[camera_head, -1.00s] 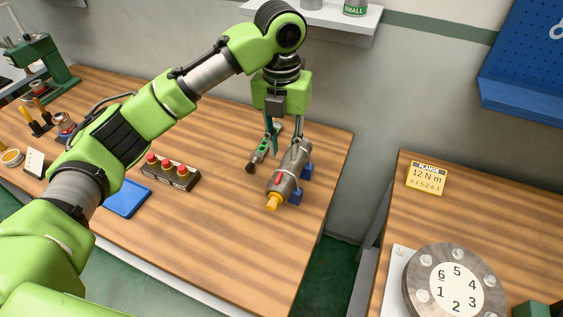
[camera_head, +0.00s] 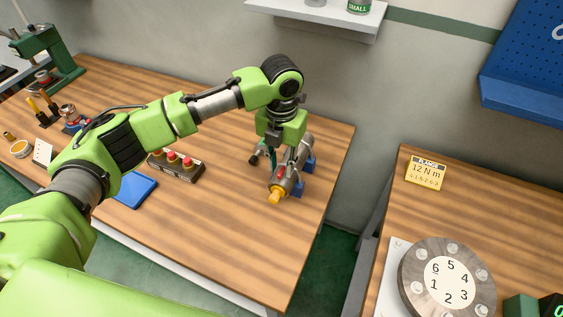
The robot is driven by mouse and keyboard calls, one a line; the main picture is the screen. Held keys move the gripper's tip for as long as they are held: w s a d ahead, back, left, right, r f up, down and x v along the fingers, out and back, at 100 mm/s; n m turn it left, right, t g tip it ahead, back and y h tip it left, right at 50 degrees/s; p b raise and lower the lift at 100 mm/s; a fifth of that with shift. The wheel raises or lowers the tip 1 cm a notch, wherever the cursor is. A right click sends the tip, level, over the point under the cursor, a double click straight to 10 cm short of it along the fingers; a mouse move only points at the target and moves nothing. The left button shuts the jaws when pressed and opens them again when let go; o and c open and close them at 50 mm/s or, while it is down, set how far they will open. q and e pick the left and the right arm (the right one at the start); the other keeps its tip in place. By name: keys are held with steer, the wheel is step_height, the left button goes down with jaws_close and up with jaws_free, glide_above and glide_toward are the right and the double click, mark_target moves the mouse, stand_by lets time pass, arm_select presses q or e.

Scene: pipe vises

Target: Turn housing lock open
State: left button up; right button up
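The housing (camera_head: 299,163) is a grey metal cylinder with a yellow end (camera_head: 275,196). It lies on blue supports near the far right corner of the wooden bench. A small red lock piece (camera_head: 281,172) sits on its upper side, partly hidden by my gripper. My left gripper (camera_head: 281,162) points down at the housing, close behind the red piece. Its two fingers look apart, with nothing clearly held between them. Whether a finger touches the housing or the red piece cannot be told. My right gripper is not in view.
A green tool (camera_head: 255,157) lies just left of the housing, partly hidden. A box with red buttons (camera_head: 176,165) and a blue tray (camera_head: 136,189) are farther left. The bench front is clear. A second bench on the right holds a numbered dial (camera_head: 448,281) and a yellow card (camera_head: 426,173).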

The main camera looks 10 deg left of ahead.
arm_select(q)
steer(key=shift+f, duration=0.55)
jaws_close()
steer(key=shift+r, duration=0.1)
